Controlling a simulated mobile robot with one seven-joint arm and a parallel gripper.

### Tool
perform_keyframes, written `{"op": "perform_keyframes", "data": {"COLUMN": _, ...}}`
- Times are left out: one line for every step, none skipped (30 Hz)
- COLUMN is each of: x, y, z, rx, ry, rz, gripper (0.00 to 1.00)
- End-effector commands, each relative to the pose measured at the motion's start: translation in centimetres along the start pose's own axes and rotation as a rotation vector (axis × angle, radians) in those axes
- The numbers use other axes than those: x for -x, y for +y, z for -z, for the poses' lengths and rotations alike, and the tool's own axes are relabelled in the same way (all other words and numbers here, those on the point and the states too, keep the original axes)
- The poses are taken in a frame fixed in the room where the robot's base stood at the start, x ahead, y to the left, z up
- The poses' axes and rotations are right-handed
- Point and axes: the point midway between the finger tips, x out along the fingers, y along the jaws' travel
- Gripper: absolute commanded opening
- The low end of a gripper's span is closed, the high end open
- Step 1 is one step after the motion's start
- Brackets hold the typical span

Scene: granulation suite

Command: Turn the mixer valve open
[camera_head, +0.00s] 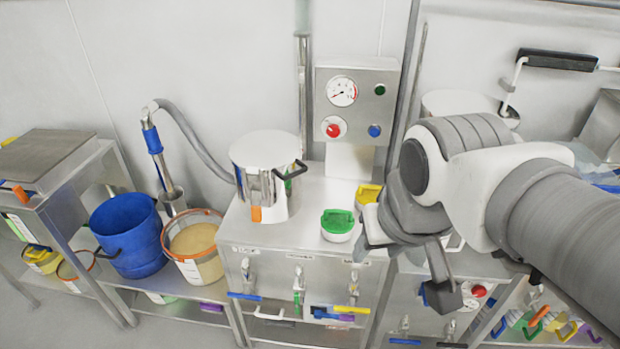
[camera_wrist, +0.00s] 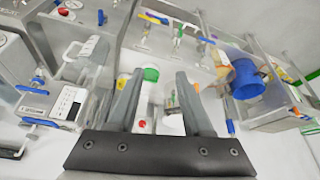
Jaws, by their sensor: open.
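In the head view, the steel cabinet front (camera_head: 268,262) carries a row of small valves: a left one with a blue handle (camera_head: 245,296), a middle one with a green handle (camera_head: 298,299) and a right one with a yellow handle (camera_head: 350,309). The labels above them are too small to read, so I cannot tell which is the mixer valve. My gripper (camera_head: 371,226) is beside the cabinet's right end, partly hidden by my wrist. In the wrist view my gripper (camera_wrist: 160,80) is open, with nothing between its fingers.
A steel pot (camera_head: 263,165), a green-lidded tub (camera_head: 337,223) and a yellow-lidded tub (camera_head: 368,194) stand on the cabinet top. A control box (camera_head: 357,105) rises behind. A blue bucket (camera_head: 128,235) and a bucket of powder (camera_head: 195,243) stand at left.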

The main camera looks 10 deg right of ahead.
Motion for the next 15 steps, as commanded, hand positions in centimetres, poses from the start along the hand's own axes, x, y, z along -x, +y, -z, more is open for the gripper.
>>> {"op": "perform_keyframes", "data": {"x": -2.0, "y": -0.3, "z": -0.4, "rx": 0.006, "ry": -0.049, "rz": -0.005, "gripper": 0.50}}
{"op": "perform_keyframes", "data": {"x": -2.8, "y": -0.3, "z": -0.4, "rx": 0.006, "ry": -0.075, "rz": -0.012, "gripper": 0.50}}
{"op": "perform_keyframes", "data": {"x": -4.0, "y": -0.5, "z": -0.5, "rx": 0.008, "ry": -0.111, "rz": -0.023, "gripper": 0.50}}
{"op": "perform_keyframes", "data": {"x": -4.9, "y": -0.6, "z": -0.6, "rx": 0.010, "ry": -0.138, "rz": -0.033, "gripper": 0.50}}
{"op": "perform_keyframes", "data": {"x": -5.7, "y": -0.8, "z": -0.7, "rx": 0.011, "ry": -0.164, "rz": -0.043, "gripper": 0.50}}
{"op": "perform_keyframes", "data": {"x": -6.9, "y": -0.9, "z": -0.8, "rx": 0.014, "ry": -0.198, "rz": -0.059, "gripper": 0.50}}
{"op": "perform_keyframes", "data": {"x": -7.8, "y": -1.0, "z": -0.9, "rx": 0.016, "ry": -0.223, "rz": -0.073, "gripper": 0.50}}
{"op": "perform_keyframes", "data": {"x": -8.6, "y": -1.1, "z": -1.0, "rx": 0.018, "ry": -0.246, "rz": -0.087, "gripper": 0.50}}
{"op": "perform_keyframes", "data": {"x": -9.8, "y": -1.3, "z": -1.1, "rx": 0.024, "ry": -0.277, "rz": -0.108, "gripper": 0.50}}
{"op": "perform_keyframes", "data": {"x": -10.7, "y": -1.5, "z": -1.3, "rx": 0.028, "ry": -0.300, "rz": -0.124, "gripper": 0.50}}
{"op": "perform_keyframes", "data": {"x": -11.6, "y": -1.6, "z": -1.4, "rx": 0.032, "ry": -0.322, "rz": -0.143, "gripper": 0.50}}
{"op": "perform_keyframes", "data": {"x": -12.7, "y": -1.8, "z": -1.6, "rx": 0.038, "ry": -0.348, "rz": -0.167, "gripper": 0.50}}
{"op": "perform_keyframes", "data": {"x": -13.6, "y": -1.9, "z": -1.7, "rx": 0.043, "ry": -0.367, "rz": -0.187, "gripper": 0.50}}
{"op": "perform_keyframes", "data": {"x": -14.5, "y": -2.1, "z": -1.9, "rx": 0.049, "ry": -0.386, "rz": -0.207, "gripper": 0.50}}
{"op": "perform_keyframes", "data": {"x": -15.7, "y": -2.3, "z": -2.1, "rx": 0.058, "ry": -0.409, "rz": -0.237, "gripper": 0.50}}
